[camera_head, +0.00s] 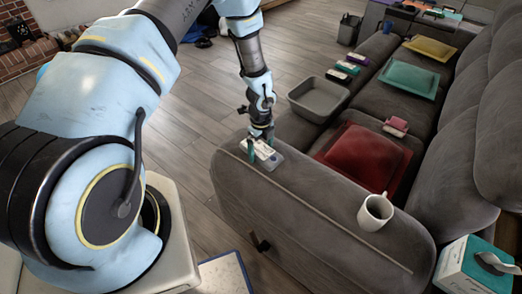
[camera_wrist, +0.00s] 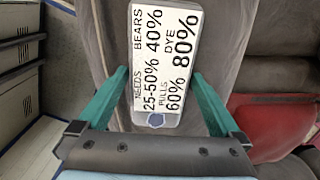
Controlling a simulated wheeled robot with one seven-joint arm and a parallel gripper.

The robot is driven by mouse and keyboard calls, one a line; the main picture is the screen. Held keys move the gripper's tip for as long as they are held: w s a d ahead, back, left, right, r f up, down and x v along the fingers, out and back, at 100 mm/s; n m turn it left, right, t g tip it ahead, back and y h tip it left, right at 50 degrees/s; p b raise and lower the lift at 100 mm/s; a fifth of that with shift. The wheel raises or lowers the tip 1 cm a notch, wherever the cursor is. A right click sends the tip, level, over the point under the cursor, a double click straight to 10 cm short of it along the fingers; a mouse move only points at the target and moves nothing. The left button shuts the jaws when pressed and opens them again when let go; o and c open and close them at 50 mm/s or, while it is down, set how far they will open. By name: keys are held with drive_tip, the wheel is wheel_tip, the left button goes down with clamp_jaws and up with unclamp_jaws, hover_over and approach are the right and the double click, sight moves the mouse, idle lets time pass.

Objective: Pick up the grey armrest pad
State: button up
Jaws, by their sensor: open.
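The grey armrest pad (camera_head: 273,163) appears to be the small flat grey piece with a white printed label lying on the near sofa armrest. In the wrist view the pad (camera_wrist: 167,127) shows a white face with black words and percentages, and a grey rim. My gripper (camera_head: 261,147) is above it, pointing down. In the wrist view my gripper (camera_wrist: 160,74) is open, with one teal finger on each side of the pad's lower part. I cannot tell whether the fingers touch it. Nothing is held.
A white mug (camera_head: 375,212) stands farther along the same armrest. A grey bin (camera_head: 318,100) stands beyond the armrest. A red cushion (camera_head: 366,158) lies on the sofa seat. A tissue box (camera_head: 475,269) is at lower right. Wooden floor (camera_head: 205,75) lies open left of the sofa.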

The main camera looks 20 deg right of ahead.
sight(261, 149)
drive_tip(key=shift+f, duration=0.25)
drive_tip(key=shift+c, duration=0.2)
drive_tip(key=c, duration=1)
drive_tip(key=shift+c, duration=0.2)
wheel_tip(261, 149, up, 10)
drive_tip(key=shift+b, duration=1.2)
